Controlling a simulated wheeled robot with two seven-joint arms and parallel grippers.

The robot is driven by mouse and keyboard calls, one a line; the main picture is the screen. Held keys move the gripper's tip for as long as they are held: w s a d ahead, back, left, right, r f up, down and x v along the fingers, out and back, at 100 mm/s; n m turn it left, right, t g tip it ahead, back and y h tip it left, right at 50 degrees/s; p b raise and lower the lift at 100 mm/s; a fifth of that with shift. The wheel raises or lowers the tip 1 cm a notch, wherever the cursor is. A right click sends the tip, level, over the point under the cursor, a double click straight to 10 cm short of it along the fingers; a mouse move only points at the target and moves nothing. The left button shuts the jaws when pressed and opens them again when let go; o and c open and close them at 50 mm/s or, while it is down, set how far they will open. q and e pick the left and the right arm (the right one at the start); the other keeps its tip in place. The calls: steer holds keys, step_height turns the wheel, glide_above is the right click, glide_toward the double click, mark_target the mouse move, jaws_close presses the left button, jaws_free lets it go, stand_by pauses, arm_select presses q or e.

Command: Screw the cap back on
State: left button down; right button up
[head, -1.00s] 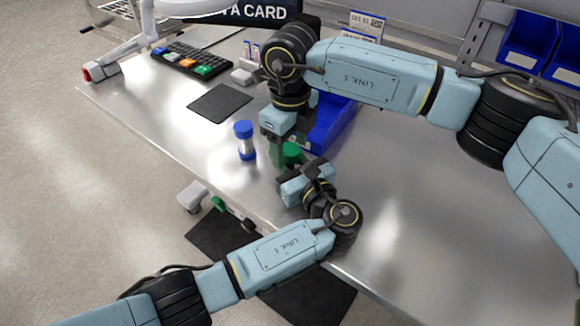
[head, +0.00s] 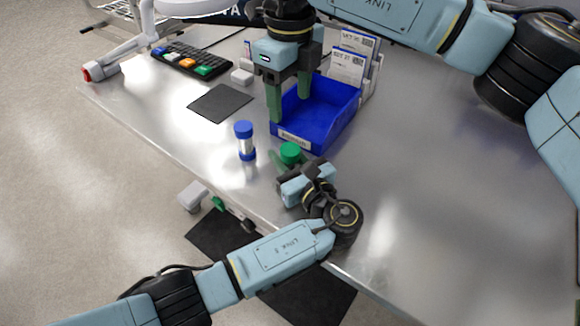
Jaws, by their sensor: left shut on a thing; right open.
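A round green cap (head: 290,151) shows near the table's front edge, just beyond my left gripper (head: 287,161). My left gripper is shut, low over the table, on the container under this cap. The container's body is mostly hidden by the gripper, so I cannot tell how the cap is seated on it. My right gripper (head: 289,101) hangs higher and farther back, pointing down.
A blue open bin (head: 322,118) with a label stands behind the cap. A clear tube with blue ends (head: 245,141) stands upright to the left. The table's right side is clear.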

arm_select(q)
steer(key=c, duration=1)
jaws_free()
steer(key=v, duration=1.3)
steer(key=shift+s+d, duration=0.1)
